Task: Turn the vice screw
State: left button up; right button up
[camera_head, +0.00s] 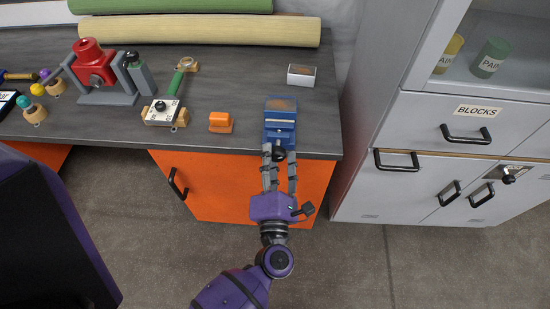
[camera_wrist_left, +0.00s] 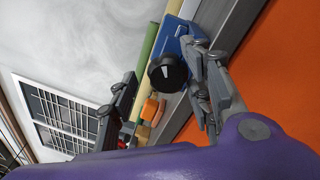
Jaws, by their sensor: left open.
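A blue vice (camera_head: 280,122) stands at the right front edge of the dark bench, and it also shows in the left wrist view (camera_wrist_left: 184,42). Its screw has a round black knob (camera_wrist_left: 168,72) with a pale mark, facing the bench's front; in the head view the knob (camera_head: 279,154) sits just beyond the fingertips. My left gripper (camera_head: 279,152) reaches up from below in front of the vice. Its grey fingers are open and spread to either side of the knob's line. Whether a finger touches the knob cannot be told. My right gripper is not in view.
An orange block (camera_head: 221,122), a small white box (camera_head: 301,75), a clamp-like tool (camera_head: 165,108) and a red machine (camera_head: 93,62) stand on the bench (camera_head: 245,90). A grey cabinet (camera_head: 400,190) stands close on the right. An orange door (camera_head: 215,190) is below the bench.

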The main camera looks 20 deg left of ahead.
pick_arm(q)
jog(key=v, duration=1.2)
jog(key=shift+m, duration=0.3)
dwell(0.4)
